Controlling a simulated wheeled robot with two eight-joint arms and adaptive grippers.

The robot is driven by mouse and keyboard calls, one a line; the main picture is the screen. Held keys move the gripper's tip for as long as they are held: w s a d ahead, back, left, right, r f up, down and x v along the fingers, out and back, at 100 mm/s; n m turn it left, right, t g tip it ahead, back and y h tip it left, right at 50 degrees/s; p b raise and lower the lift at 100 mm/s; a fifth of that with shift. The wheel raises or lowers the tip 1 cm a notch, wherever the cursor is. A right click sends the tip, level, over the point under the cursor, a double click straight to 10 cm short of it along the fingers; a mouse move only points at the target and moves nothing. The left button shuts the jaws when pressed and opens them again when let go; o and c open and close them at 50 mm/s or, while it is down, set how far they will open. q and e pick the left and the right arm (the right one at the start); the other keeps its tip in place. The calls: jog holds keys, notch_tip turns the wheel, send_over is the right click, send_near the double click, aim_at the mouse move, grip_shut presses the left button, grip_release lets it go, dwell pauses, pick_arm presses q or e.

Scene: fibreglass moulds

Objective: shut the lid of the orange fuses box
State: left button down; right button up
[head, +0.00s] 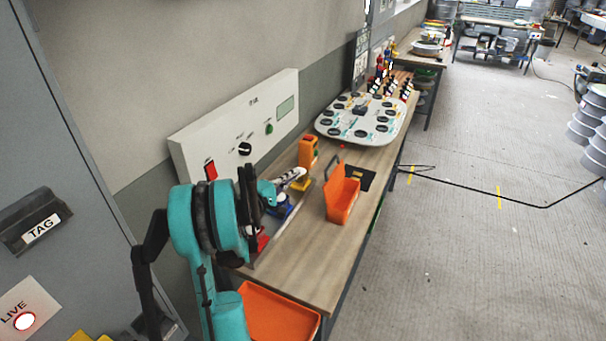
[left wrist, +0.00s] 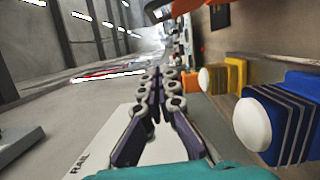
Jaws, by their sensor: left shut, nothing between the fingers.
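The orange fuses box (head: 343,203) stands on the wooden bench in the head view. Its lid (head: 334,173) appears raised on the box's left side, so the box looks open. My left gripper (head: 297,177) is left of the box, apart from it, above the bench near the wall side. In the left wrist view its dark fingers (left wrist: 158,75) are together with nothing between them. An orange edge at the top of that view may be the box, but I cannot tell. My right gripper is not in view.
A blue block with a white knob (left wrist: 290,118) and a yellow one (left wrist: 228,76) stand close to my left gripper. An orange device (head: 308,150), a grey control panel (head: 240,125) and a board of dark discs (head: 365,118) are farther along. An orange tray (head: 275,315) is at the near end.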

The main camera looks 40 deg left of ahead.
aim_at(334, 175)
pick_arm(q)
jog(key=w+d+b, duration=0.2)
jog(key=w+d, duration=0.1)
jog(key=w, duration=0.6)
jog(key=shift+w+d+r, duration=0.15)
jog(key=shift+w, duration=0.15)
jog(key=shift+d+r, duration=0.1)
